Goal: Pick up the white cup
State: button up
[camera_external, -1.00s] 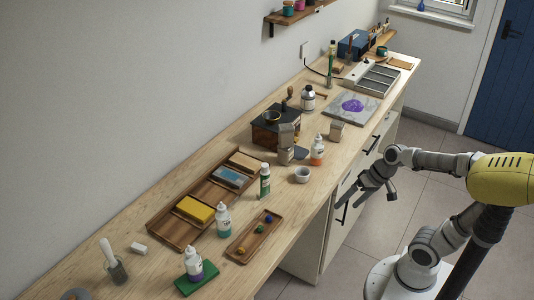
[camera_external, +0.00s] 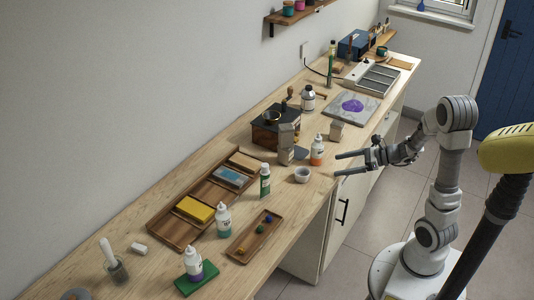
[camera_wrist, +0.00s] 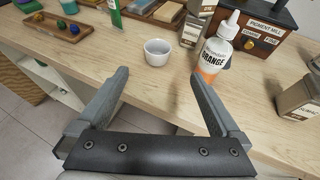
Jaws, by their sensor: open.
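The white cup (camera_external: 302,174) is small and stands upright on the wooden counter near its front edge. In the wrist view the white cup (camera_wrist: 157,52) is upper centre, ahead of and between my two fingers. My gripper (camera_external: 337,165) is open and empty, just to the right of the cup at the counter's front edge, with its fingers pointing left. In the wrist view my gripper (camera_wrist: 158,80) shows both fingers spread wide, with bare counter between them. The fingers do not touch the cup.
An orange-labelled bottle (camera_wrist: 216,50) stands close right of the cup, with a grey container (camera_wrist: 191,30) behind it. A green bottle (camera_external: 265,180) and a wooden tray with small coloured balls (camera_external: 243,241) are to the left.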

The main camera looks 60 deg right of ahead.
jog(key=b, duration=0.2)
send_near(302, 173)
jog(key=w+a, duration=0.3)
jog(key=shift+w+a, duration=0.1)
jog(key=shift+w, duration=0.05)
jog(key=x, duration=0.4)
jog(key=shift+a+f+b, duration=0.2)
jog(key=shift+a+b, duration=0.05)
jog(key=shift+b, duration=0.1)
jog(key=shift+w+a+f, duration=0.1)
jog(key=shift+w, duration=0.3)
jog(key=c, duration=1.4)
